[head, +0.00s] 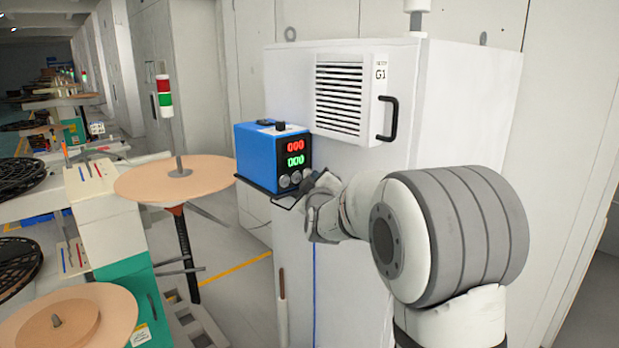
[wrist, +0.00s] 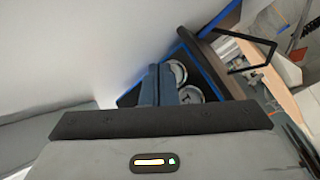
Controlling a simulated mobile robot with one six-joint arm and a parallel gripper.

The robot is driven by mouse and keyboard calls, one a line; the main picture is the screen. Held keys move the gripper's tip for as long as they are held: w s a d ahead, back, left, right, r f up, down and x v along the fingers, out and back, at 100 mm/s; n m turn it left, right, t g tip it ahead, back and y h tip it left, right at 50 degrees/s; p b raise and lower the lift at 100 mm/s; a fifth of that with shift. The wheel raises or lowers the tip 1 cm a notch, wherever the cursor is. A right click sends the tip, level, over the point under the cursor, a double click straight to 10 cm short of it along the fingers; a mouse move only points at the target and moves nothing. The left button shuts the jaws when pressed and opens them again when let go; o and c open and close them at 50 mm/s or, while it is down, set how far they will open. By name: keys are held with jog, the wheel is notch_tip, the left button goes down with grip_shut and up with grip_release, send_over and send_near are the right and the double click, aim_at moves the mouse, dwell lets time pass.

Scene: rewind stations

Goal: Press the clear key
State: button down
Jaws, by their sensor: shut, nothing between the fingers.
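A blue counter box (head: 258,158) sits on a dark bracket at the side of the white cabinet. Its front shows a red 000 above a green 000. Below the digits are round grey keys (head: 284,181); I cannot read which is the clear key. My gripper (head: 316,184) is shut and empty, just right of the keys, and hides the panel's lower right corner. In the wrist view my shut fingers (wrist: 158,72) point at the blue box's panel, beside two round keys (wrist: 190,94). I cannot tell whether the fingertips touch anything.
The white cabinet (head: 450,110) with a vent and black handle (head: 388,120) stands behind my arm. A tan disc (head: 175,178) and a red-green signal light (head: 164,90) are left of the box. A thin wire frame (wrist: 240,55) juts out beside the box.

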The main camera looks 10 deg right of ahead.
jog(key=shift+s+d, duration=0.3)
jog(key=shift+s, duration=0.15)
jog(key=shift+b, duration=0.3)
jog(key=s+d+b, duration=0.2)
jog(key=s+b, duration=0.1)
jog(key=s, duration=0.1)
jog(key=shift+s+d, duration=0.1)
jog(key=shift+d, duration=0.3)
jog(key=shift+f, duration=0.1)
jog(key=s+f+m+g, duration=0.3)
jog(key=s+f+g, duration=0.2)
jog(key=s, duration=0.7)
jog(key=s+f+m+g, duration=0.3)
jog(key=s+f+g, duration=0.2)
jog(key=s, duration=0.8)
jog(key=s+f+m+g+y, duration=0.1)
jog(key=s+f+m+g, duration=0.2)
jog(key=s+f+g, duration=0.3)
jog(key=s+f, duration=0.4)
jog(key=s, duration=0.2)
jog(key=shift+s+a+f, duration=0.15)
jog(key=shift+s+a, duration=0.05)
